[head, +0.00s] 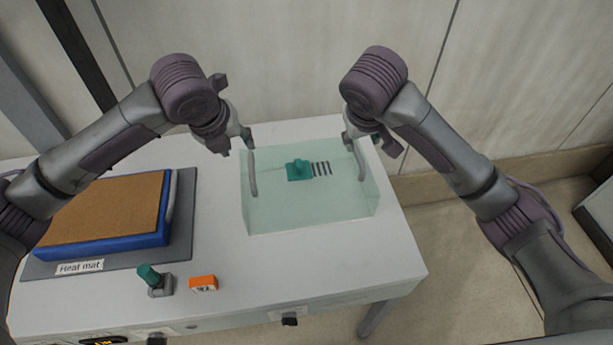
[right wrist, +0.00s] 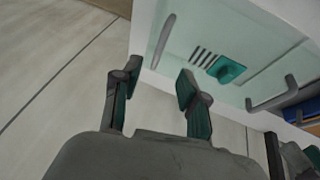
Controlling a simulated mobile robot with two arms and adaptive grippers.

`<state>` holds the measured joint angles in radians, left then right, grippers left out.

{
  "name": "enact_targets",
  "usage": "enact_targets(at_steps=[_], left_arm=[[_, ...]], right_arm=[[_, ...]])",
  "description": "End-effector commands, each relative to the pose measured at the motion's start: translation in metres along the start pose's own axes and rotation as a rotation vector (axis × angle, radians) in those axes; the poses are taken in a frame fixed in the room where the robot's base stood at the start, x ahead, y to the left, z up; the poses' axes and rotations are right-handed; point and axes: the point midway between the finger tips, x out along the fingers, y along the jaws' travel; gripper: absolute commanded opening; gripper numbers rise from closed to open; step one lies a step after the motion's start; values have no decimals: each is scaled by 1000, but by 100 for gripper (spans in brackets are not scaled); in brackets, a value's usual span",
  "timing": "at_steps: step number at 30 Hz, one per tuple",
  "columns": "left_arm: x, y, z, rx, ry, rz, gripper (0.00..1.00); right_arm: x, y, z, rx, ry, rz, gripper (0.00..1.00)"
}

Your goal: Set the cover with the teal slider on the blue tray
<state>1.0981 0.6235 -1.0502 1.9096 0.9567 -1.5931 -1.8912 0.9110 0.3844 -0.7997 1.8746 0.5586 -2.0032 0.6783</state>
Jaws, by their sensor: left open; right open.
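The cover (head: 305,205) is a clear, pale green box with a grey handle at each side. Its teal slider (head: 299,170) sits on top beside several dark slots, and shows in the right wrist view (right wrist: 225,69). The blue tray (head: 105,247), filled with brown material, lies on the heat mat at left. My left gripper (head: 237,147) is open near the far end of the left handle (head: 253,172). My right gripper (head: 370,142) is open near the right handle (head: 360,162); in the right wrist view that handle (right wrist: 163,40) lies ahead of the open fingers, apart from them.
The grey heat mat (head: 185,240) extends around the tray. A green-topped knob (head: 150,277) and an orange block (head: 203,283) stand near the table's front edge. The white table (head: 330,265) is bare in front of the cover. A wall is close behind.

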Motion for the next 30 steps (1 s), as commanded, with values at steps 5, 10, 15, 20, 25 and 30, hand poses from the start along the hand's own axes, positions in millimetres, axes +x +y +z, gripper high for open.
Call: enact_targets(at_steps=[5, 10, 15, 20, 25, 30], left_arm=[[29, 0, -1, -3, 4, 2, 43], [63, 0, -1, -3, 4, 2, 43], [94, 0, -1, -3, 2, 2, 43], [113, 0, 0, -2, 1, 0, 43], [123, 0, 0, -2, -1, 0, 43], [124, 0, 0, -1, -1, 0, 43]], right_arm=[[30, 0, 4, 4, -15, 0, 43], [64, 2, 4, 2, -13, 5, 43], [95, 2, 4, 2, -12, 5, 43], [115, 2, 4, 2, -10, 4, 43], [124, 2, 3, 2, -8, 3, 43], [125, 2, 3, 2, -7, 3, 43]])
